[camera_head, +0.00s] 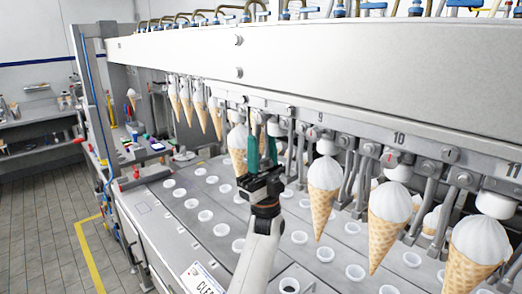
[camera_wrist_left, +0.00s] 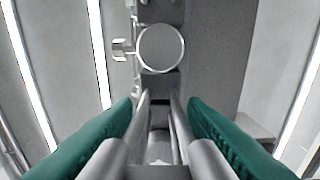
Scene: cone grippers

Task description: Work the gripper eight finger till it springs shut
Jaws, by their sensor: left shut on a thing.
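My left gripper (camera_head: 263,140) reaches up from below in the head view, its green fingers at the machine's station just left of the number 9 plate. In the left wrist view my green fingers (camera_wrist_left: 160,108) flank two metal gripper fingers (camera_wrist_left: 143,120) and are shut on metal there. A round metal disc (camera_wrist_left: 160,48) sits just beyond them. The number eight plate is not readable, and my gripper partly covers that station in the head view. A cone with white ice cream (camera_head: 238,150) hangs just left of my fingers. My right gripper is not in view.
Several cones hang in a row, including one under 9 (camera_head: 325,190) and one under 10 (camera_head: 388,220). A white machine beam (camera_head: 300,75) runs above them. A metal deck (camera_head: 165,215) with round white-rimmed holes lies below. Open tiled floor (camera_head: 45,230) is at left.

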